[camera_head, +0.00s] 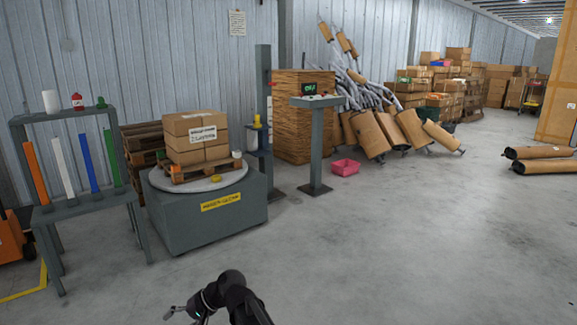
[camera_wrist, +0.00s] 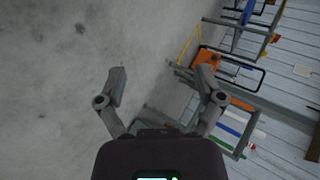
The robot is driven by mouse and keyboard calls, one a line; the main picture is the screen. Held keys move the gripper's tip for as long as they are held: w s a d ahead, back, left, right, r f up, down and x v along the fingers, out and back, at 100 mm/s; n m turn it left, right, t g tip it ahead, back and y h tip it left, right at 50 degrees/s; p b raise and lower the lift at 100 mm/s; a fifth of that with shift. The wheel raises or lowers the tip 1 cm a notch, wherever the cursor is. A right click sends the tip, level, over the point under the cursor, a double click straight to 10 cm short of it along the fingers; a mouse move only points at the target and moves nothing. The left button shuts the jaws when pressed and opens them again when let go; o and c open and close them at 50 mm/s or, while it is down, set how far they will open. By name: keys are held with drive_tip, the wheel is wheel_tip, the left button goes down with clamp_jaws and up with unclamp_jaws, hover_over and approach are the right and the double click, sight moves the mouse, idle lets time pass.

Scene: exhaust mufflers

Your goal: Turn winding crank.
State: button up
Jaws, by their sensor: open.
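I cannot make out a winding crank for certain in either view. In the head view a grey wrapping machine (camera_head: 200,222) with a yellow label stands left of the middle. Its round turntable (camera_head: 213,184) bears a wooden pallet with stacked cartons (camera_head: 194,138). Behind it rises a grey mast (camera_head: 264,95) with a small carriage (camera_head: 257,138) holding yellow and blue parts, too small to tell apart.
A grey rack (camera_head: 75,203) with coloured rolls stands left of the machine. A control pedestal (camera_head: 317,145) stands to its right, with a pink bin (camera_head: 345,167) nearby. Wrapped mufflers (camera_head: 370,135) lean behind.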

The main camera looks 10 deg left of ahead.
drive_tip(key=w+d+f+m+t+h, duration=0.1)
drive_tip(key=w+d+f+t+h, duration=0.15)
drive_tip(key=d, duration=1.15)
drive_tip(key=w+d+f+t+h, duration=0.1)
drive_tip(key=w+d+f+h, duration=0.2)
drive_tip(key=d, duration=1.2)
drive_tip(key=s+d+f+m+h, duration=0.1)
drive_tip(key=s+d+h, duration=0.1)
drive_tip(key=d, duration=0.9)
drive_tip(key=s+d+f+m+h, duration=0.1)
drive_tip(key=s+d+h, duration=0.2)
drive_tip(key=d, duration=0.9)
wheel_tip(320, 180, up, 36)
drive_tip(key=p, duration=3.6)
drive_tip(key=shift+w+a, duration=0.15)
drive_tip(key=shift+w, duration=0.1)
drive_tip(key=shift+g, duration=0.25)
drive_tip(key=c, duration=0.4)
